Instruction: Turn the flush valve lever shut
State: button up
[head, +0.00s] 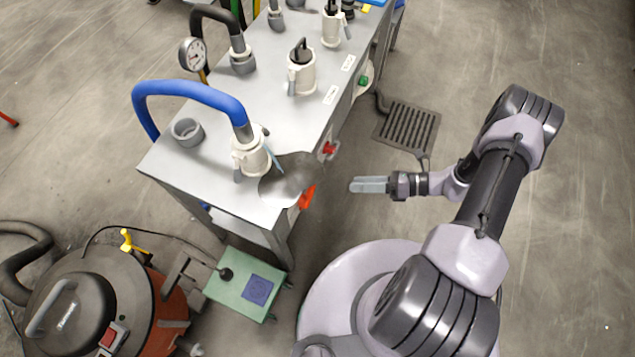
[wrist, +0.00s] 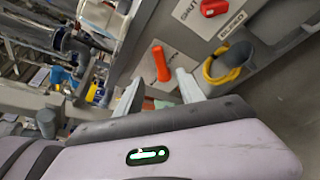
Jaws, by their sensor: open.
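An orange lever (head: 306,197) sits on the right side of the grey bench, near its front corner; I take it as the flush valve lever. In the wrist view the orange lever (wrist: 160,63) stands out from a pale plate, roughly upright in the picture, and shows between the fingertips. My gripper (head: 354,185) is to the right of the lever in the head view, apart from it, pointing left towards the bench. In the wrist view my gripper (wrist: 148,85) is open with nothing held. The lever's pivot is not clear.
A yellow ring (wrist: 222,68) hangs nearby. A floor grate (head: 408,127) lies behind my gripper. A green stool (head: 245,283) stands in front.

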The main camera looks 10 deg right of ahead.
aim_at(316, 184)
jog(key=b+x, duration=0.3)
jog(key=x, duration=1)
grip_shut()
dwell(0.8)
